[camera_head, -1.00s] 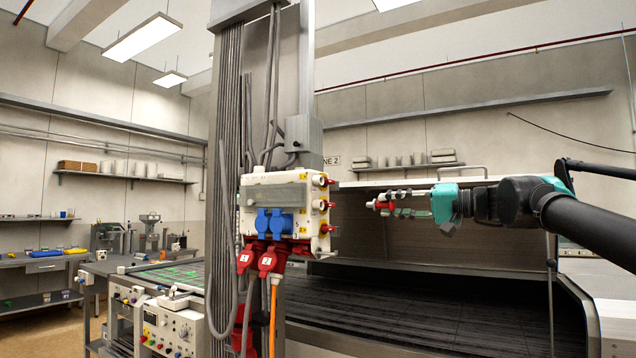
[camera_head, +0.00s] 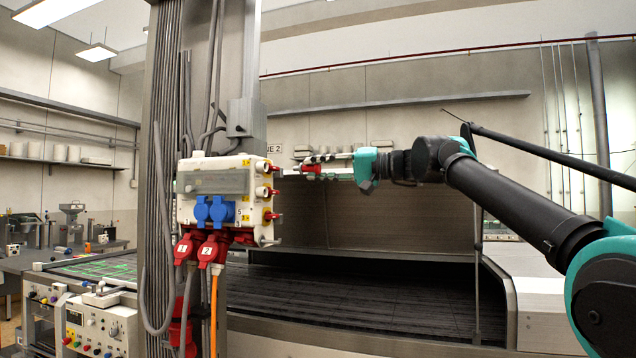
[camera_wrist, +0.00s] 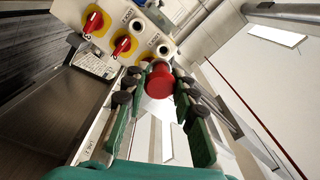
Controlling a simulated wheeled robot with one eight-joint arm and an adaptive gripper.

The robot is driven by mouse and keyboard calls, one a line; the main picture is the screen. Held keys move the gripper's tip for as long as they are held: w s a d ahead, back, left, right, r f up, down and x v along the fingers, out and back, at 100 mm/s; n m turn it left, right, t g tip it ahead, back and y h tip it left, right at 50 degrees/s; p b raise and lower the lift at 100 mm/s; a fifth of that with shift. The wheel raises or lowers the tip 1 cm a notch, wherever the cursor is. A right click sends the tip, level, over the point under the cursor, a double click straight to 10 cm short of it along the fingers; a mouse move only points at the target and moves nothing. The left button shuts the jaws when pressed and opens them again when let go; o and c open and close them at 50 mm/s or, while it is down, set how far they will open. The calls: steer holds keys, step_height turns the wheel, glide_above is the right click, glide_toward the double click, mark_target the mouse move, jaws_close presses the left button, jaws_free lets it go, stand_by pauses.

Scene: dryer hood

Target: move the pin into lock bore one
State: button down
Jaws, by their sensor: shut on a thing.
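My gripper (camera_head: 330,168) is shut on the red-headed pin (camera_wrist: 160,80), just right of the electrical box (camera_head: 226,200). In the head view the pin (camera_head: 310,170) is level with the box's top side switch. In the wrist view the red head lies between my fingertips (camera_wrist: 161,82); a red knob-like part shows beside it, and the shank is mostly hidden. Two round dark-mouthed lock bores, one upper (camera_wrist: 137,26) and one lower (camera_wrist: 163,50), sit beside red switches on the box's side. The pin appears outside the bores.
Red rotary switches on yellow plates (camera_wrist: 93,23) project from the box's side. Blue sockets (camera_head: 214,209) and red plugs (camera_head: 212,249) are on its front and underside. Cables run down the grey column (camera_head: 165,90). A dark conveyor bed (camera_head: 380,300) under a hood lies behind.

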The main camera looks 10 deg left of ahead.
mark_target(303, 165)
steer(key=shift+a+r, duration=0.4)
steer(key=shift+a, duration=0.1)
steer(key=shift+a, duration=0.1)
steer(key=shift+w+a, duration=0.15)
steer(key=shift+a, duration=1.25)
steer(key=shift+w+a, duration=0.1)
steer(key=shift+a, duration=1.25)
steer(key=shift+w+a, duration=0.1)
steer(key=shift+a, duration=1.45)
steer(key=c, duration=1.1)
jaws_free()
steer(key=shift+c, duration=0.2)
steer(key=d, duration=0.8)
steer(key=s+d, duration=0.1)
steer(key=d, duration=0.3)
